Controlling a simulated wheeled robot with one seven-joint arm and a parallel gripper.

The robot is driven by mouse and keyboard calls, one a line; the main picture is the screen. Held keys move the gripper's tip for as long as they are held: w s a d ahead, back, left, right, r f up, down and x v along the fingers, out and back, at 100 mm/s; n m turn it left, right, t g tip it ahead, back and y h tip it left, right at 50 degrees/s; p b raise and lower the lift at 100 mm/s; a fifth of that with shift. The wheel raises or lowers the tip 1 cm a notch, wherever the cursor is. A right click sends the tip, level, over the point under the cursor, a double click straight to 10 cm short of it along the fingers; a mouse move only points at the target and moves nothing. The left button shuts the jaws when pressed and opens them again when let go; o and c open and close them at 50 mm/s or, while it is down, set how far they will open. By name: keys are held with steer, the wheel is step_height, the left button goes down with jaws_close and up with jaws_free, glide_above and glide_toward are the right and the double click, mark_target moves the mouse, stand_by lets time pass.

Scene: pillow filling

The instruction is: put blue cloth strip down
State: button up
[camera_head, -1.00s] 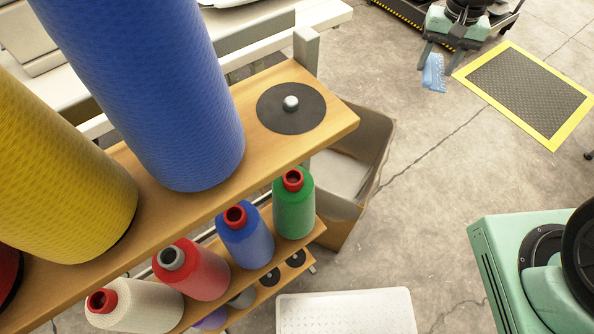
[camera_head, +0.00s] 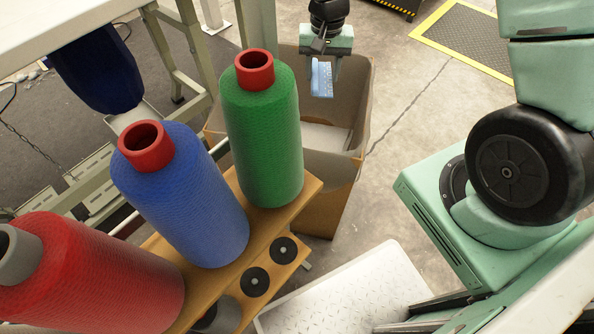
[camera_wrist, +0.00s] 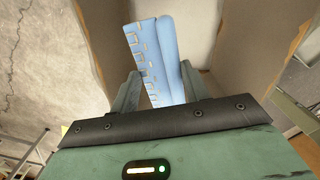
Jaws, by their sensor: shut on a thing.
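The blue cloth strip (camera_head: 321,78) hangs from my gripper (camera_head: 321,62) in the head view, above the open cardboard box (camera_head: 365,100). The strip is light blue with a row of small tan marks along one side. In the wrist view the strip (camera_wrist: 158,55) stands out between the two fingers of my gripper (camera_wrist: 157,88), and its end reaches over the inside of the box (camera_wrist: 232,40). My gripper is shut on the strip. A pale piece (camera_head: 325,138) lies on the bottom of the box.
A wooden shelf (camera_head: 300,192) with green (camera_head: 262,135), blue (camera_head: 180,195) and red (camera_head: 90,275) thread cones stands left of the box. Concrete floor (camera_head: 420,85) is clear right of the box.

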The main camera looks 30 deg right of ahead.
steer(key=s+f+b, duration=0.1)
steer(key=f+b, duration=0.9)
steer(key=f, duration=0.3)
steer(key=f+m+b, duration=0.1)
steer(key=f+b, duration=0.9)
steer(key=f, duration=0.4)
steer(key=s+f+m+b, duration=0.1)
steer(key=f+b, duration=0.9)
steer(key=f, duration=0.3)
steer(key=shift+s+d+f, duration=0.2)
steer(key=shift+s+f, duration=0.1)
steer(key=shift+f, duration=0.1)
steer(key=shift+f, duration=0.6)
steer(key=o, duration=1)
steer(key=shift+o, duration=0.2)
step_height(320, 180, up, 13)
steer(key=p, duration=0.6)
steer(key=shift+r+p, duration=0.15)
steer(key=shift+p, duration=0.25)
